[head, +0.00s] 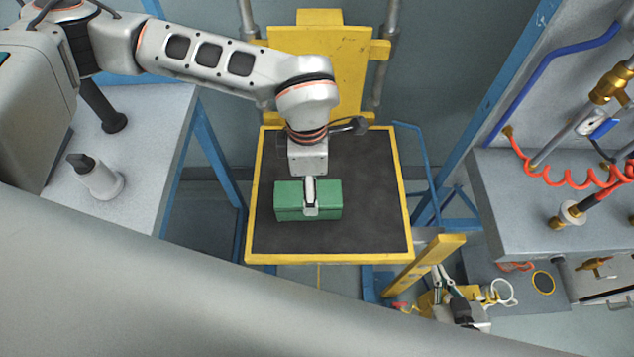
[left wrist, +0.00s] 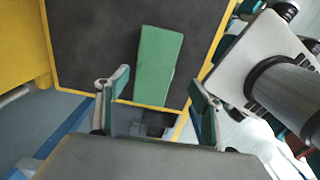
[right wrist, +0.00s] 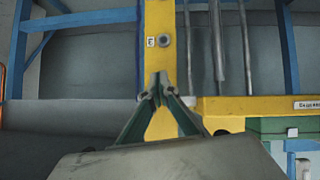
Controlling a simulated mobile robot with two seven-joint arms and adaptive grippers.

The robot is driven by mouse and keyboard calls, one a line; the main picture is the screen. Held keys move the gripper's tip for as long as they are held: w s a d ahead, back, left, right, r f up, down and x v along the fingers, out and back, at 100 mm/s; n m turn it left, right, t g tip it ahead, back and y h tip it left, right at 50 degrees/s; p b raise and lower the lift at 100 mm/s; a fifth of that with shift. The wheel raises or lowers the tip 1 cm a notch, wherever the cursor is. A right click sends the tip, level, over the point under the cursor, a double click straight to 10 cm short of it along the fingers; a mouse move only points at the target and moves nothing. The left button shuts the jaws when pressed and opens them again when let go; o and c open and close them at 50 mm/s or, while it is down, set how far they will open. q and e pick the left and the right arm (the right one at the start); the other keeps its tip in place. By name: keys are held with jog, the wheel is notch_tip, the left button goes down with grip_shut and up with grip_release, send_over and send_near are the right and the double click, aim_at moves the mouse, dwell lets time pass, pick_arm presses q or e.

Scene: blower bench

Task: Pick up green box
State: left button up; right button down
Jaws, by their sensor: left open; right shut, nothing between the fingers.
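The green box (head: 330,200) lies on the dark top of a yellow-edged table (head: 395,240) in the head view. My left gripper (head: 310,200) is over the box, with its far side hidden. My right gripper (head: 446,280) is low at the right in the head view, apart from the box. In the right wrist view its tips (right wrist: 160,78) meet, empty, in front of a yellow post (right wrist: 160,30).
A grey bench (head: 165,150) stands at the left. A grey unit (head: 530,215) with a red coiled hose (head: 570,178) stands at the right. A yellow backrest (head: 330,60) rises behind the table. The dark top right of the box is clear.

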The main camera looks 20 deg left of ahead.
aim_at(289, 195)
pick_arm(q)
jog(key=shift+w+a+f, duration=0.15)
jog(key=shift+w+f, duration=0.2)
jog(key=shift+f, duration=0.25)
jog(key=shift+w+f, duration=0.1)
jog(key=shift+f, duration=0.1)
jog(key=shift+s+f, duration=0.25)
jog(key=shift+f, duration=0.75)
jog(key=f, duration=0.1)
jog(key=f+b, duration=0.1)
jog(key=f, duration=0.2)
jog(key=shift+a+f, duration=0.15)
jog(key=shift+a, duration=0.15)
jog(key=shift+w+f, duration=0.15)
jog(key=shift+f, duration=0.2)
jog(key=shift+c, duration=1.1)
jog(key=shift+r, duration=0.1)
jog(key=c, duration=1.6)
pick_arm(e)
jog(key=shift+s+f, duration=0.25)
jog(key=shift+f, duration=0.3)
jog(key=shift+s+f, duration=0.25)
jog(key=shift+f, duration=0.3)
